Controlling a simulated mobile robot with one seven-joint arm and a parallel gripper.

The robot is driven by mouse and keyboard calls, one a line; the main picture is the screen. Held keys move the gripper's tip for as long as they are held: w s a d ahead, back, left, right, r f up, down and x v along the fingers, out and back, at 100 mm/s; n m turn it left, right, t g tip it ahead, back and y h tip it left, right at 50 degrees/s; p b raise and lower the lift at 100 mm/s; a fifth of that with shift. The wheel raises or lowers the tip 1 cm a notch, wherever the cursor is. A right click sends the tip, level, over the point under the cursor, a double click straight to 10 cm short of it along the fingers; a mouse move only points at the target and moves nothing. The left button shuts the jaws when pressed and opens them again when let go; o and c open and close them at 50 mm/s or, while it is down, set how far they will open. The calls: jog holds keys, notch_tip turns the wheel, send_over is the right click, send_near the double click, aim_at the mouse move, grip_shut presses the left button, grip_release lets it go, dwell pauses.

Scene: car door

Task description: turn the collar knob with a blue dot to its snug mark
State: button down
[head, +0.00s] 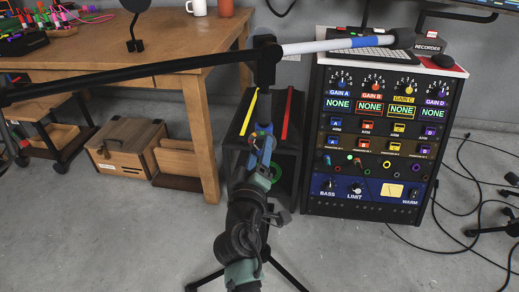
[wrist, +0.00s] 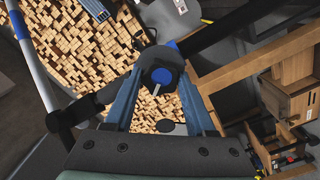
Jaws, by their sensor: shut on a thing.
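The collar knob (wrist: 161,76) is black with a blue face and a pale line at its lower edge. It sits between the fingers of my gripper (wrist: 160,82) in the wrist view, and the fingers are shut on it. In the head view my gripper (head: 263,143) reaches up to the microphone stand's upright (head: 266,75), below the boom joint. The knob is mostly hidden there by my gripper and wrist. I cannot make out a snug mark in either view.
The stand's long boom (head: 150,74) crosses the head view, with a white and blue part (head: 335,45) at the right. A wooden workbench (head: 190,45) stands at the left, an equipment rack (head: 365,140) at the right. Cables (head: 465,195) lie on the floor beyond it.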

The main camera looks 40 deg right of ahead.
jog(key=shift+n, duration=0.3)
jog(key=shift+c, duration=1.1)
grip_release()
jog(key=shift+s+a, duration=0.1)
jog(key=p+v, duration=0.2)
jog(key=v, duration=1)
jog(key=shift+s+a, duration=0.25)
jog(key=shift+s, duration=0.05)
